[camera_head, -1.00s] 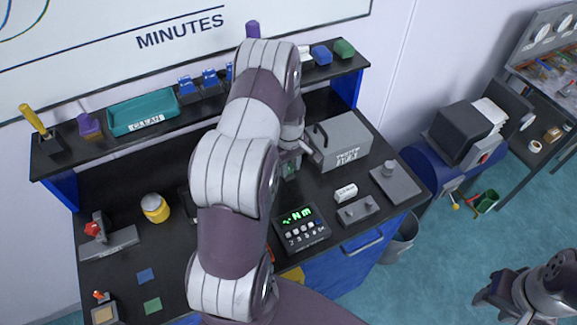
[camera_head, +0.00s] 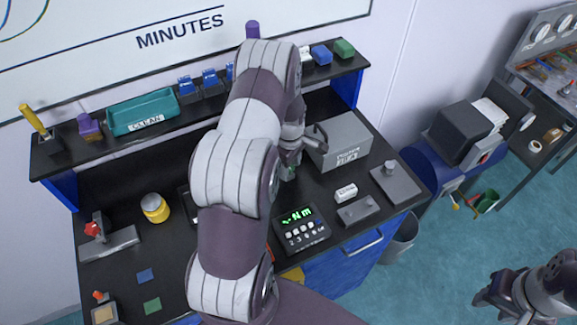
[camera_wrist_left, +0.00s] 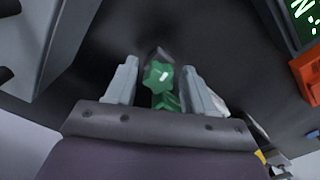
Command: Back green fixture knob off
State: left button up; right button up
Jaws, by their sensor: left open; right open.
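The green fixture knob (camera_wrist_left: 158,76) is lobed, with a pale mark on its face. In the left wrist view it sits between the fingers of my open left gripper (camera_wrist_left: 160,88), with dark gaps on both sides. A second green part (camera_wrist_left: 166,102) shows just below it, partly hidden by the gripper body. In the head view only a small bit of green (camera_head: 290,173) shows beside my left gripper (camera_head: 290,160), and my arm hides most of the fixture. My right gripper (camera_head: 490,296) is open and empty over the floor at the lower right.
A grey box with a handle (camera_head: 345,142) stands close right of my left gripper. A display unit with green digits (camera_head: 300,228) lies in front. A white block (camera_head: 346,193) and grey plates are to the right.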

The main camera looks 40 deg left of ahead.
pick_arm(q)
jog(key=m, duration=0.4)
jog(key=shift+s+m, duration=0.1)
jog(key=shift+m, duration=0.2)
jog(key=m, duration=0.4)
jog(key=shift+s, duration=0.1)
jog(key=m, duration=0.4)
jog(key=shift+a+m, duration=0.15)
jog(key=shift+m, duration=0.15)
jog(key=m, duration=0.5)
jog(key=shift+s+a, duration=0.1)
jog(key=c, duration=0.9)
jog(key=n, duration=0.4)
jog(key=shift+n, duration=0.4)
jog(key=n, duration=0.4)
jog(key=shift+d+n, duration=0.2)
jog(key=shift+n, duration=0.1)
